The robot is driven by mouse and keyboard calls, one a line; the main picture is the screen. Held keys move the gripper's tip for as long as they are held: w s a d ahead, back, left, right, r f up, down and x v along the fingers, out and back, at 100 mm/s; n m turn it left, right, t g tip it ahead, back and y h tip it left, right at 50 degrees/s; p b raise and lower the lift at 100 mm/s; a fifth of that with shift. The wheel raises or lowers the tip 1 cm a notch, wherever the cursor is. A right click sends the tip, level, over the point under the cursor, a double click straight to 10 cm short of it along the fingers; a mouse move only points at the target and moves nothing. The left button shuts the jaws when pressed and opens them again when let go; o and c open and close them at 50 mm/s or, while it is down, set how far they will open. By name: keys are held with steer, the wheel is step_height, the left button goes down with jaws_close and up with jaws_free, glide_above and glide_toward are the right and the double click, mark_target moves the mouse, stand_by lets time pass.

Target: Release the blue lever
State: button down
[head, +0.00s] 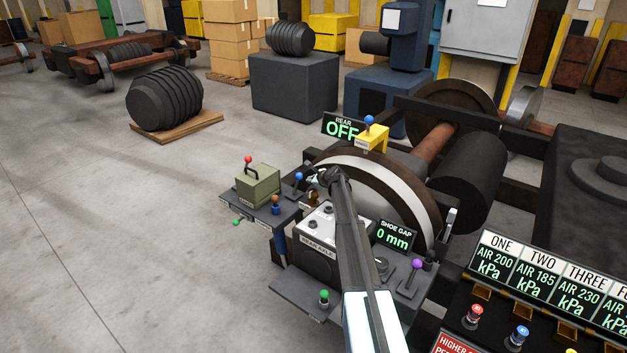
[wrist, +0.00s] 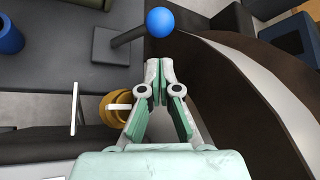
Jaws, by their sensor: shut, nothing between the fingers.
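A lever with a blue ball knob (wrist: 161,22) and a grey stem stands on a dark grey plate in the wrist view, just beyond my fingertips. My gripper (wrist: 160,72) is shut and empty, and its tips look apart from the knob. In the head view what looks like the same blue lever (head: 298,177) stands on a small side shelf, just left of my gripper (head: 317,177). Another blue-knobbed lever (head: 369,120) stands on a yellow bracket above the wheel. My arm hides part of the panel below it.
A brass-coloured part (wrist: 117,107) lies close to my left finger, and the dark wheel (wrist: 235,85) is at the right. A green box with a red lever (head: 258,185) shares the shelf. A "SHOE GAP 0 mm" display (head: 394,236) is right of my arm. Open floor lies left.

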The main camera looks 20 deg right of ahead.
mark_target(297, 184)
steer(key=p+x, duration=0.1)
steer(key=x, duration=0.5)
steer(key=shift+w+f, duration=0.15)
steer(key=shift+w, duration=0.05)
steer(key=shift+s+d, duration=0.1)
steer(key=shift+s, duration=0.05)
steer(key=shift+b, duration=0.35)
